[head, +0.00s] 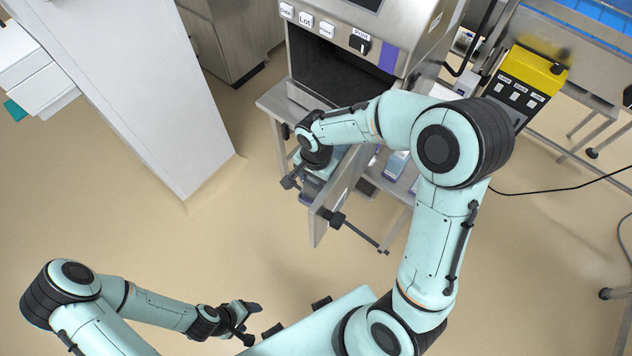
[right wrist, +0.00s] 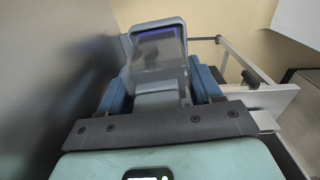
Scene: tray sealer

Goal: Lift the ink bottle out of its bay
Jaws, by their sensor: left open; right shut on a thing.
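The ink bottle (right wrist: 158,62) is a grey, translucent container with a dark violet band near its top, in the middle of the right wrist view. My right gripper (right wrist: 160,90) is shut on it, with a blue finger on either side. In the head view my right gripper (head: 312,178) is down at the open front of the machine's lower cabinet, and my own wrist hides most of the bottle there. I cannot tell how far the bottle sits in its bay. My left gripper (head: 250,322) is open and empty over the floor at lower left.
The cabinet's open door (head: 338,195) with its dark handle stands close to the right of my right gripper. A white and blue container (head: 396,164) is inside the cabinet. The tray sealer (head: 400,25) rises above. A white column (head: 150,80) stands left; the floor between is clear.

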